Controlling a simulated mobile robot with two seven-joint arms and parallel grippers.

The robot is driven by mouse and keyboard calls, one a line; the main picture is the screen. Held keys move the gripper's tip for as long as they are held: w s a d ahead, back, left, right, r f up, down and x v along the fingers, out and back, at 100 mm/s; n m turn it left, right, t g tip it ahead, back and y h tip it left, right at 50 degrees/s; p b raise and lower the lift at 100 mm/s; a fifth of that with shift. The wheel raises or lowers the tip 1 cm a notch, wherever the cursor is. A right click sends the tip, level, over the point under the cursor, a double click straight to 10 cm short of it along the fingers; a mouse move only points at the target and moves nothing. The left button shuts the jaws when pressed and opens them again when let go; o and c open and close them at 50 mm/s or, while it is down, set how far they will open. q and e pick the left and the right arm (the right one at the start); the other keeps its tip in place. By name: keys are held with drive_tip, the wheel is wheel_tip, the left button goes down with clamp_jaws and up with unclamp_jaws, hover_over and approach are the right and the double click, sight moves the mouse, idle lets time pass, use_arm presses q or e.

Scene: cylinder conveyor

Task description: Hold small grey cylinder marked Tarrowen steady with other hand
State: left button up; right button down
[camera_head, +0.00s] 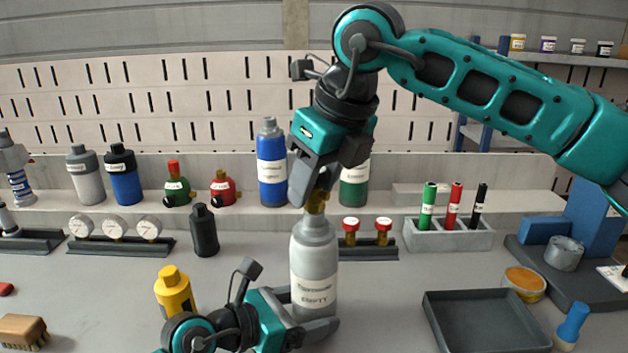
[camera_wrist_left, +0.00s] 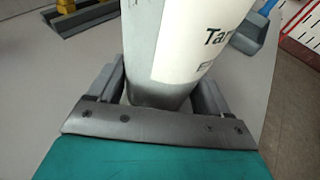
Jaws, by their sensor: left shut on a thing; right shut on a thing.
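The small grey cylinder (camera_head: 314,240) stands upright on the bench in the head view. Its white label reads roughly "Tarrowen" and "EMPTY". My left gripper (camera_head: 310,313) is shut around its lower body, coming from the left. In the left wrist view the cylinder (camera_wrist_left: 150,50) sits between both fingers of my left gripper (camera_wrist_left: 158,90), with "Tar" legible on the label. My right gripper (camera_head: 316,190) is above the cylinder and shut on the brass valve (camera_head: 317,204) at its top. The fingers partly hide the valve.
A yellow cylinder (camera_head: 174,293) stands close to my left gripper. A dark empty tray (camera_head: 485,325) lies to the right. Behind are a black cylinder (camera_head: 204,232), a rack with red-capped valves (camera_head: 367,252) and a grey marker holder (camera_head: 448,238). A blue cylinder (camera_head: 271,165) stands on the back ledge.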

drive_tip(key=n+g, duration=0.1)
drive_tip(key=n, duration=0.2)
drive_tip(key=n+g, duration=0.1)
drive_tip(key=n, duration=0.2)
drive_tip(key=shift+y, duration=0.4)
drive_tip(key=c, duration=0.7)
unclamp_jaws()
drive_tip(key=shift+c, duration=0.2)
drive_tip(key=shift+r, duration=1.3)
drive_tip(key=m, duration=0.2)
drive_tip(key=m+t, duration=0.1)
drive_tip(key=m, duration=0.1)
drive_tip(key=shift+m+t+h, duration=0.3)
drive_tip(key=shift+m+h, duration=0.1)
drive_tip(key=shift+m, duration=0.7)
